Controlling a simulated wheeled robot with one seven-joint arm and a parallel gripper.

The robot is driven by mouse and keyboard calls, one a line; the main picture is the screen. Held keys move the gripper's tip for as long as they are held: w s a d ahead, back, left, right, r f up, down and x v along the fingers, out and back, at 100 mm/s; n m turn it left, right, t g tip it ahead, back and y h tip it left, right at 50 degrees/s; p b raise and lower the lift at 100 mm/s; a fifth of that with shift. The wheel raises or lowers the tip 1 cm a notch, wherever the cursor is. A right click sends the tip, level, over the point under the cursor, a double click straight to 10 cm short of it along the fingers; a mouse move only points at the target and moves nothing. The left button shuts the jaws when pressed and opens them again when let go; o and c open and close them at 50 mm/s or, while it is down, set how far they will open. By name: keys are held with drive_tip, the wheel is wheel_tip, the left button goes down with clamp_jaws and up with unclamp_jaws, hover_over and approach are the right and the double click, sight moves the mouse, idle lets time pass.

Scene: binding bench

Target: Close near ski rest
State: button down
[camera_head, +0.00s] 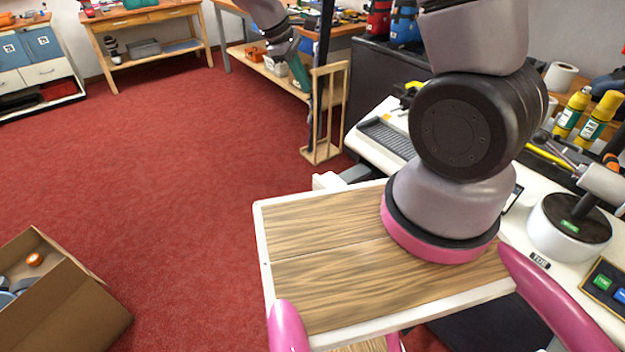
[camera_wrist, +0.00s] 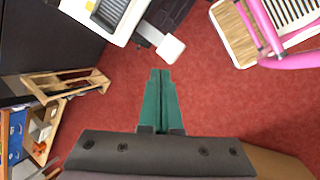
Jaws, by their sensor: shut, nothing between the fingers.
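The near ski rest seems to be the white pad (camera_head: 327,181) on a short dark arm that sticks out from the side of the white bench (camera_head: 372,148). In the head view my gripper (camera_head: 303,84) hangs beyond the pad, by the rack.
A wooden rack (camera_head: 325,150) stands on the red floor beside the bench, close to my gripper; it is left in the wrist view (camera_wrist: 65,82). A dark cabinet (camera_head: 385,78) is behind it. A cardboard box (camera_head: 85,310) is at lower left. The floor between is clear.

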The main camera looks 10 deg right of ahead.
drive_tip(key=a+f+n+h, duration=0.1)
drive_tip(key=a+f+n, duration=0.25)
drive_tip(key=f, duration=0.45)
drive_tip(key=a+f+n+h, duration=0.15)
drive_tip(key=f+n, duration=0.25)
drive_tip(key=f, duration=0.4)
drive_tip(key=n+t, duration=0.2)
drive_tip(key=n, duration=0.3)
approach(319, 184)
wheel_tip(319, 184, down, 5)
drive_tip(key=d, duration=0.2)
drive_tip(key=shift+w+d+r+t+h, duration=0.25)
drive_tip(key=shift+w+d+t+h, duration=0.1)
drive_tip(key=shift+w+d, duration=0.25)
drive_tip(key=shift+s, duration=0.1)
drive_tip(key=w+d, duration=0.2)
drive_tip(key=d, duration=0.3)
drive_tip(key=w+d, duration=0.2)
drive_tip(key=d, duration=0.4)
drive_tip(key=w+d, duration=0.2)
drive_tip(key=d, duration=0.3)
drive_tip(key=shift+w+d, duration=0.25)
drive_tip(key=shift+w, duration=0.05)
